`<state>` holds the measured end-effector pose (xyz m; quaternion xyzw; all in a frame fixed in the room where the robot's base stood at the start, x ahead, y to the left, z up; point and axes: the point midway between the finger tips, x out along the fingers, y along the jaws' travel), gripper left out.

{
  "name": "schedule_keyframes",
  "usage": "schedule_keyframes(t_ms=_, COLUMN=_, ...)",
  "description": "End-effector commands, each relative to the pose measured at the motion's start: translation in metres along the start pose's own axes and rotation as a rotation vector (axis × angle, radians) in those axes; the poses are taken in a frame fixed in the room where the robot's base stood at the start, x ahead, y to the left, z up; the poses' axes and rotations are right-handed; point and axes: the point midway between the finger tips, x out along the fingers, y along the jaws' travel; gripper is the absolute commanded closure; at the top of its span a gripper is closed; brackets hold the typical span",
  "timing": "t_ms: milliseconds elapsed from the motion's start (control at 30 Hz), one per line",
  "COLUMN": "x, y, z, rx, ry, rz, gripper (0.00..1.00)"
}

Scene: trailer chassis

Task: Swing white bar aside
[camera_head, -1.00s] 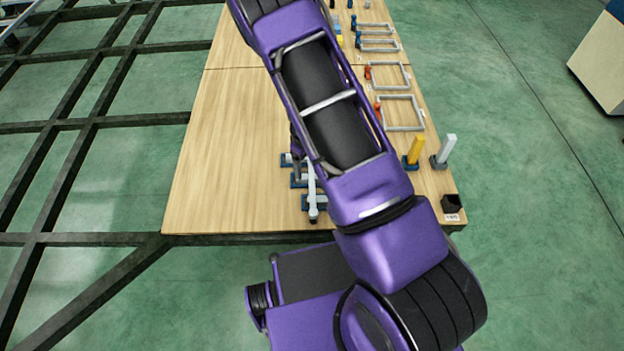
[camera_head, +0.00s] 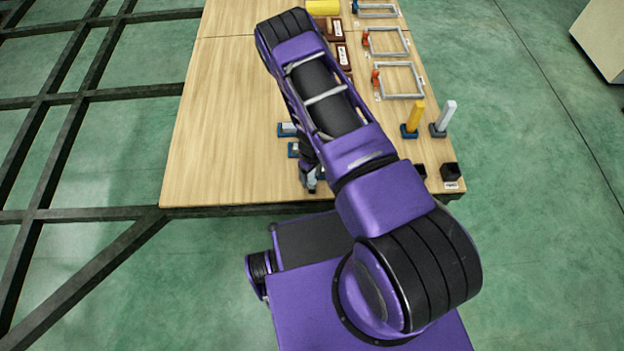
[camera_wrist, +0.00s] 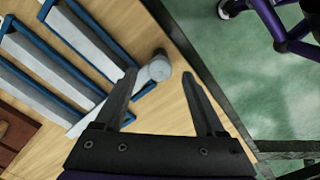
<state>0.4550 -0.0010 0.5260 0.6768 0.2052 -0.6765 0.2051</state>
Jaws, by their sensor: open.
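In the wrist view, my gripper (camera_wrist: 160,78) is open, with its two dark fingers pointing at the table's edge area. The white bar's round end (camera_wrist: 158,66) shows between and just beyond the fingertips, nearer the left one. The rest of the bar runs down-left behind the left finger, across the ends of blue-edged trays (camera_wrist: 52,68) that hold pale bars. I cannot tell whether a finger touches the bar. In the head view my gripper (camera_head: 311,182) is small and low over the table's front, and my arm hides most of the bar and trays.
The wooden table (camera_head: 225,130) has clear space on its left. A yellow post (camera_head: 414,118), a white post (camera_head: 446,116) and a black holder (camera_head: 450,172) stand at the right. Grey frames (camera_head: 400,80) lie behind them. Dark chassis beams (camera_head: 60,215) lie left of the table.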

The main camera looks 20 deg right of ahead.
Motion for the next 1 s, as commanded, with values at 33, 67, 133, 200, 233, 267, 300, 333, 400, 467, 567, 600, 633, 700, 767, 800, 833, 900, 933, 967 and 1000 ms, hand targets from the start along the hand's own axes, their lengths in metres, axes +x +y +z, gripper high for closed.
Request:
schedule_keyframes(t_ms=33, x=0.008, y=0.000, z=0.000, rx=-0.001, ry=-0.001, rz=0.000, gripper=0.28)
schedule_keyframes(t_ms=67, x=0.011, y=0.000, z=0.000, rx=-0.001, ry=-0.001, rz=0.000, gripper=0.28)
schedule_keyframes(t_ms=133, x=0.017, y=0.000, z=0.000, rx=-0.001, ry=-0.001, rz=0.000, gripper=0.28)
schedule_keyframes(t_ms=200, x=0.021, y=0.000, z=0.000, rx=-0.002, ry=0.000, rz=0.000, gripper=0.28)
schedule_keyframes(t_ms=233, x=0.022, y=0.000, z=0.000, rx=-0.002, ry=0.000, rz=0.000, gripper=0.28)
schedule_keyframes(t_ms=267, x=0.023, y=0.000, z=0.000, rx=-0.002, ry=0.000, rz=0.000, gripper=0.28)
schedule_keyframes(t_ms=300, x=0.023, y=0.000, z=0.000, rx=-0.001, ry=0.000, rz=0.000, gripper=0.28)
schedule_keyframes(t_ms=333, x=0.024, y=0.000, z=0.000, rx=-0.001, ry=0.000, rz=0.000, gripper=0.28)
schedule_keyframes(t_ms=400, x=0.024, y=0.000, z=0.000, rx=-0.001, ry=0.000, rz=0.000, gripper=0.28)
schedule_keyframes(t_ms=467, x=0.023, y=0.000, z=0.000, rx=-0.001, ry=0.000, rz=0.000, gripper=0.28)
schedule_keyframes(t_ms=567, x=0.023, y=0.000, z=0.000, rx=-0.001, ry=0.000, rz=0.000, gripper=0.34)
schedule_keyframes(t_ms=600, x=0.023, y=0.000, z=0.000, rx=-0.001, ry=0.000, rz=0.000, gripper=0.41)
schedule_keyframes(t_ms=633, x=0.023, y=0.000, z=0.000, rx=-0.001, ry=0.000, rz=0.000, gripper=0.46)
schedule_keyframes(t_ms=700, x=0.023, y=0.000, z=0.000, rx=-0.001, ry=0.000, rz=0.000, gripper=0.59)
schedule_keyframes(t_ms=767, x=0.023, y=0.000, z=0.000, rx=-0.001, ry=0.000, rz=0.000, gripper=0.70)
schedule_keyframes(t_ms=800, x=0.023, y=0.000, z=0.000, rx=-0.001, ry=0.000, rz=0.000, gripper=0.77)
schedule_keyframes(t_ms=833, x=0.023, y=0.000, z=0.000, rx=-0.001, ry=0.000, rz=0.000, gripper=0.82)
schedule_keyframes(t_ms=900, x=0.023, y=0.000, z=0.000, rx=-0.001, ry=0.000, rz=0.000, gripper=0.95)
schedule_keyframes(t_ms=933, x=0.023, y=0.000, z=0.000, rx=-0.001, ry=0.000, rz=0.000, gripper=1.00)
schedule_keyframes(t_ms=967, x=0.023, y=0.000, z=0.000, rx=-0.001, ry=0.000, rz=0.000, gripper=1.00)
schedule_keyframes(t_ms=1000, x=0.023, y=0.000, z=0.000, rx=-0.001, ry=0.000, rz=0.000, gripper=1.00)
